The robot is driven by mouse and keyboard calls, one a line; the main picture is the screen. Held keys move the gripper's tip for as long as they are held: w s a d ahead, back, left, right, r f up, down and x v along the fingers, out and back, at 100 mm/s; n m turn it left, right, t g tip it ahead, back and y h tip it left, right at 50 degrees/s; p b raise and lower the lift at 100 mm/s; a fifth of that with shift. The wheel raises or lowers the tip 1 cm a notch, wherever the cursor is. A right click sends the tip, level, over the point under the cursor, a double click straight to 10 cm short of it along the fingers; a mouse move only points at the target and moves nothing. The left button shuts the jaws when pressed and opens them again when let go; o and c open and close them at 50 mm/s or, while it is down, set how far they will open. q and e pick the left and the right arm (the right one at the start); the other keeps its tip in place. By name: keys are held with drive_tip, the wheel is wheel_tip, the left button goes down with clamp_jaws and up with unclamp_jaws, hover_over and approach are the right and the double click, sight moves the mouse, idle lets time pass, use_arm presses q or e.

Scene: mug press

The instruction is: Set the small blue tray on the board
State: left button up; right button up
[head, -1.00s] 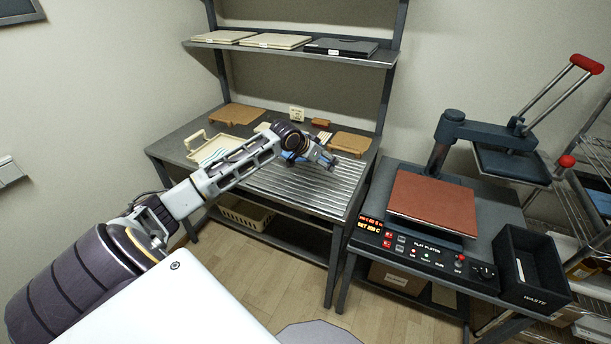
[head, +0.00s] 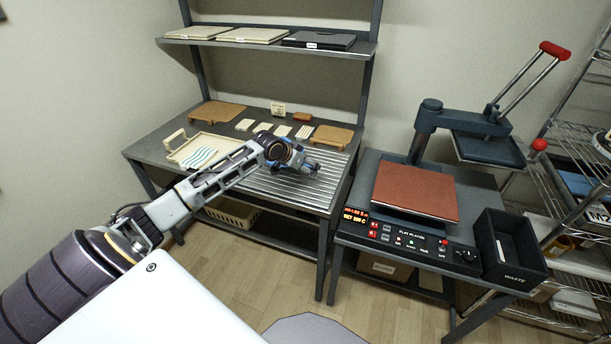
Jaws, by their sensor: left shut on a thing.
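My left gripper (head: 311,168) is over the ribbed metal surface (head: 300,192) of the workbench, with its arm coming in from the left. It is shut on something. A little blue shows at its fingers, which looks like the small blue tray (head: 284,165), mostly hidden by the gripper and wrist. I cannot tell whether it touches the surface. Two brown boards lie on the bench, one at the back left (head: 218,113) and one at the right (head: 332,137). Which one is the task's board is unclear. My right gripper is not in view.
A cream tray (head: 178,149) with striped pieces stands on the bench's left, with several small cream tiles (head: 265,127) behind the wrist. A heat press (head: 416,190) and black waste bin (head: 508,247) stand on the right table. A shelf (head: 260,46) hangs above.

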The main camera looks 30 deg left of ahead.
use_arm(q)
drive_tip(key=shift+f, duration=2.45)
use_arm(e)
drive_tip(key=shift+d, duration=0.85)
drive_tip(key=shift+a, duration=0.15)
use_arm(q)
drive_tip(key=shift+f, duration=0.1)
drive_tip(key=o, duration=1.2)
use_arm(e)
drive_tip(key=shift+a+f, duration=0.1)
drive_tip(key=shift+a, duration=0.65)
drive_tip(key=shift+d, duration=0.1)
